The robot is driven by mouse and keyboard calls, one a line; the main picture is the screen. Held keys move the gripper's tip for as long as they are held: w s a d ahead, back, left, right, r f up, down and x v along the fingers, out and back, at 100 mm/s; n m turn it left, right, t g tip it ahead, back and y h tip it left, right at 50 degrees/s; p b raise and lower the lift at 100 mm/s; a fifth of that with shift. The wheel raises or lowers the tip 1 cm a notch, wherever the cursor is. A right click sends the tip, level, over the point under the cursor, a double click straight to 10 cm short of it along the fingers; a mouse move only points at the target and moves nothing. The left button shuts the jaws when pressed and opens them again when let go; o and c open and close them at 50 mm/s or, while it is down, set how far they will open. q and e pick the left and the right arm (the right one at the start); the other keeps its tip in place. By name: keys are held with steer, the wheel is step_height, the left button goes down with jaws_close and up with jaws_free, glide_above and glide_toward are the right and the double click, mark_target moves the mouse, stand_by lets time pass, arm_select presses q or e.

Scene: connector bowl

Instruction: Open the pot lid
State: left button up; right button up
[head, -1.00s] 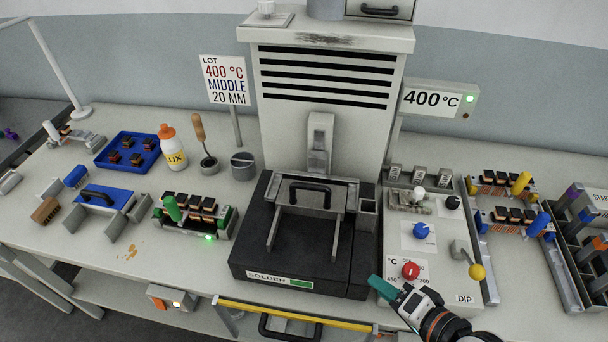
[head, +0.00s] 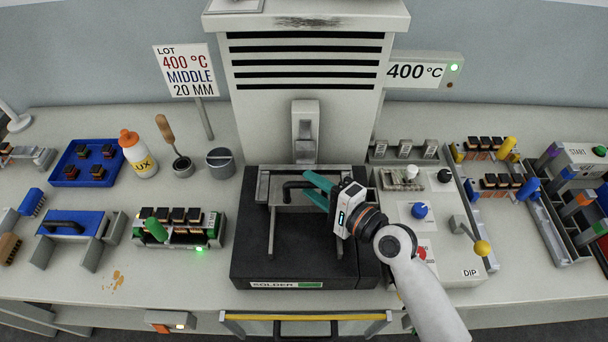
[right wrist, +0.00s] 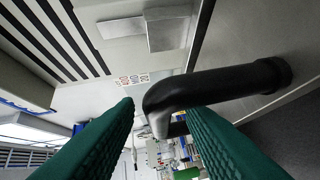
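The black solder pot (head: 250,245) stands at the middle of the bench, its label reading SOLDER. A dark bar handle (head: 288,188) sits on its top at the back; my gripper hides the handle's right part. My right gripper (head: 307,184) reaches in from the lower right, its teal fingers at the handle. In the right wrist view the handle (right wrist: 215,88) crosses between the two open fingers (right wrist: 162,110), with a gap at the left finger. Whether the right finger touches it, I cannot tell. My left gripper is not in view.
A control panel (head: 462,268) with knobs and a yellow-tipped lever stands right of the pot. The machine column (head: 305,130) rises behind. A board fixture (head: 178,232) and a grey cup (head: 220,163) are to the left. The bench front is mostly clear.

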mark_target(304, 196)
steer(key=shift+x, duration=0.85)
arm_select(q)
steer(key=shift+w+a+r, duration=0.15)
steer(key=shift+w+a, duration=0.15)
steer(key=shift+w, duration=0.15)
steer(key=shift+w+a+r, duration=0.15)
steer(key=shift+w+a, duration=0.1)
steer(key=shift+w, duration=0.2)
arm_select(e)
steer(key=shift+w+a+f, duration=0.1)
steer(key=shift+w+a, duration=0.35)
steer(key=shift+c, duration=0.3)
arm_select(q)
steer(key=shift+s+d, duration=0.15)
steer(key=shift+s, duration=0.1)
arm_select(e)
jaws_close()
